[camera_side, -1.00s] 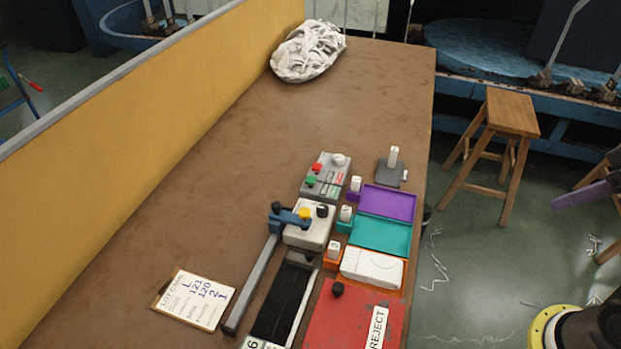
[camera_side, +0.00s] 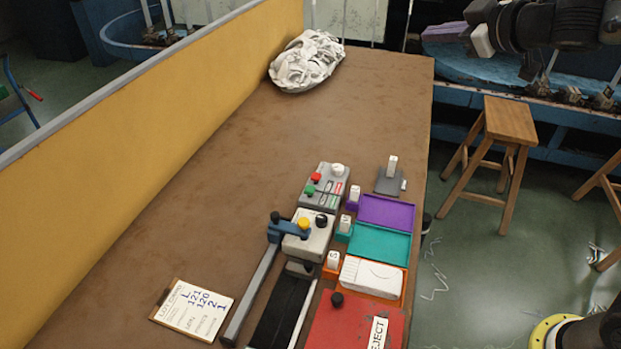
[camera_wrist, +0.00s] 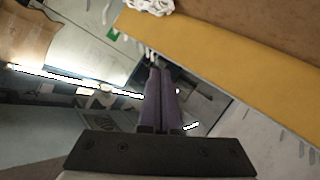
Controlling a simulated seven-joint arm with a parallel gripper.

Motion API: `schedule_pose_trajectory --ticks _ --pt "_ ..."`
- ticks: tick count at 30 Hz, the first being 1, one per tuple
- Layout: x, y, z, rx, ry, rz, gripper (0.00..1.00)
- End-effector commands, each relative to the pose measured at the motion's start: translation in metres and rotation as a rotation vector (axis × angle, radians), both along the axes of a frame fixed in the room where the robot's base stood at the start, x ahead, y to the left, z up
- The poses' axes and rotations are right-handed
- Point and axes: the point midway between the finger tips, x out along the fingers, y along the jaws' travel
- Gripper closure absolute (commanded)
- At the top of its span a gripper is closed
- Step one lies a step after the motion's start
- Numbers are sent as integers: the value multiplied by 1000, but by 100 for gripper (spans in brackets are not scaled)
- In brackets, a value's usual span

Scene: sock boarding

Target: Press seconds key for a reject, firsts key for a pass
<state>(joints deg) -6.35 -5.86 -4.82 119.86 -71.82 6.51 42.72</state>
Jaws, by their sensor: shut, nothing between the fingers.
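A grey key box (camera_side: 325,187) stands on the brown table in the side view. It has a red button (camera_side: 316,176), a green button (camera_side: 309,190), a white knob and small labels I cannot read. In front of it is a pale box (camera_side: 308,238) with a yellow button and black knobs. A red box marked REJECT (camera_side: 350,325) lies at the bottom edge, partly cut off. My gripper (camera_wrist: 160,70) shows its purple fingers shut and empty in the wrist view, pointing away from the keys. In the side view my arm is at the upper right, well clear of the table.
Purple (camera_side: 386,212) and teal (camera_side: 380,242) trays and an orange tray with a white item (camera_side: 371,277) line the table's right side. A lot card (camera_side: 193,310) lies at left, a white heap (camera_side: 306,60) at the back. A yellow partition (camera_side: 150,160) borders the left. The table's middle is clear.

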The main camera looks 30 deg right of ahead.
Motion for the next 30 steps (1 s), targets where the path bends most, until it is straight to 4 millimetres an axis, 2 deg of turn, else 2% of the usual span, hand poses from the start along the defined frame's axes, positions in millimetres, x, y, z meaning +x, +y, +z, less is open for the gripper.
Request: schedule_pose_trajectory --ticks 1,6,11,15,21,24,30 --pt "17 13 -9 -24 14 49 100" --pt "59 58 -46 -103 61 219 100" --pt "89 98 -96 -175 131 368 100" --pt "106 129 -148 -238 201 480 100" --pt "117 154 -214 -290 290 562 100" --pt "116 161 -236 -291 324 576 100" --pt "113 167 -254 -292 351 590 100"
